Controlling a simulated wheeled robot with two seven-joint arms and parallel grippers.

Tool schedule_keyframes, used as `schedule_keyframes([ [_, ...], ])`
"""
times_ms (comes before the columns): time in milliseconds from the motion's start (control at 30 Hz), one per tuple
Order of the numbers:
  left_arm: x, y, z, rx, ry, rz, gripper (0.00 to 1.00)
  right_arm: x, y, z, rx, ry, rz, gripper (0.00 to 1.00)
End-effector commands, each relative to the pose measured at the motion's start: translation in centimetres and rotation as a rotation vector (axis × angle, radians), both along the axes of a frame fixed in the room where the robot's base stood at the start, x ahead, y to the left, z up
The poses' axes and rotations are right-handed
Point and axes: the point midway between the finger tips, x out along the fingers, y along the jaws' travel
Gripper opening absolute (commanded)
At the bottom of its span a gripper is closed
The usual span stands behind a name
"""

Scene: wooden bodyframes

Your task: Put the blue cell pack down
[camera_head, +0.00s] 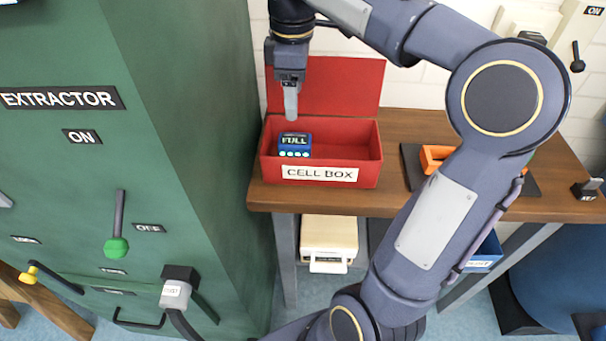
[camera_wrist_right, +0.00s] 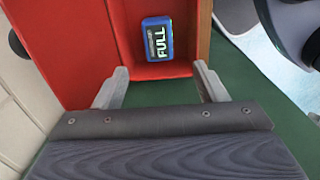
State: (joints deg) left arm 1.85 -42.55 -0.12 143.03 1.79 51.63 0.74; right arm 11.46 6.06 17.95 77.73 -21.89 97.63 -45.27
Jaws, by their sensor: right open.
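The blue cell pack (camera_head: 295,144), marked FULL, lies inside the red cell box (camera_head: 368,164) at its left end. The box's red lid (camera_head: 345,85) stands open behind it. My right gripper (camera_head: 291,116) points down above the cell pack, apart from it. In the right wrist view the cell pack (camera_wrist_right: 157,39) lies on the red box floor, beyond and between the two spread fingertips (camera_wrist_right: 160,70). Nothing is between the fingers. My left gripper is not in view.
The box stands on a wooden table (camera_head: 400,203). The green extractor (camera_head: 190,120) rises close on the left. An orange object (camera_head: 433,158) sits on a dark mat to the right, partly behind my right arm. A cream case (camera_head: 329,238) is under the table.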

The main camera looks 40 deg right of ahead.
Motion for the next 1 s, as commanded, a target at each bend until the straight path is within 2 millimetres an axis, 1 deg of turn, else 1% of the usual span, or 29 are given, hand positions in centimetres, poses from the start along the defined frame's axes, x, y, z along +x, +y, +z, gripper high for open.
schedule_keyframes([
  [67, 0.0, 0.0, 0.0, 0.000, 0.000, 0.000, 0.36, -1.4, 0.6, -0.3, 0.008, -0.029, -0.046, 0.65],
  [167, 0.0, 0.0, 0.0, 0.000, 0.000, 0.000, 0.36, -4.2, 1.8, -1.6, 0.045, -0.092, -0.164, 0.65],
  [200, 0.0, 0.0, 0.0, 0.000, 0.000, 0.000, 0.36, -5.6, 2.4, -2.4, 0.071, -0.121, -0.229, 0.65],
  [267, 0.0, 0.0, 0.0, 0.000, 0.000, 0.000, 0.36, -7.8, 3.4, -3.9, 0.126, -0.164, -0.336, 0.65],
  [300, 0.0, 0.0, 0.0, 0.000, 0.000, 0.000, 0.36, -9.2, 4.1, -5.0, 0.167, -0.190, -0.412, 0.65],
  [367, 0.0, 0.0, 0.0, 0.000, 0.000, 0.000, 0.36, -11.1, 5.2, -6.8, 0.235, -0.222, -0.525, 0.65],
  [400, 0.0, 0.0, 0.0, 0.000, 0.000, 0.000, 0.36, -12.3, 5.9, -8.0, 0.281, -0.239, -0.596, 0.65],
  [500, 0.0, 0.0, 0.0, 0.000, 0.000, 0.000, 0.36, -14.7, 7.5, -10.7, 0.395, -0.266, -0.758, 0.65],
  [600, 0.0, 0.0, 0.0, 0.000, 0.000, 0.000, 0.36, -16.2, 8.8, -12.7, 0.485, -0.277, -0.875, 0.65],
  [700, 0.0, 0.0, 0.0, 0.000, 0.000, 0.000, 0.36, -16.9, 9.5, -13.9, 0.537, -0.279, -0.945, 0.65],
  [800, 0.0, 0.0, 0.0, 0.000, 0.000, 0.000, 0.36, -17.1, 9.8, -14.3, 0.556, -0.279, -0.971, 0.65],
  [1000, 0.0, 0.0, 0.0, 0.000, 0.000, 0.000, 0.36, -17.1, 9.8, -14.3, 0.555, -0.279, -0.971, 0.65],
])
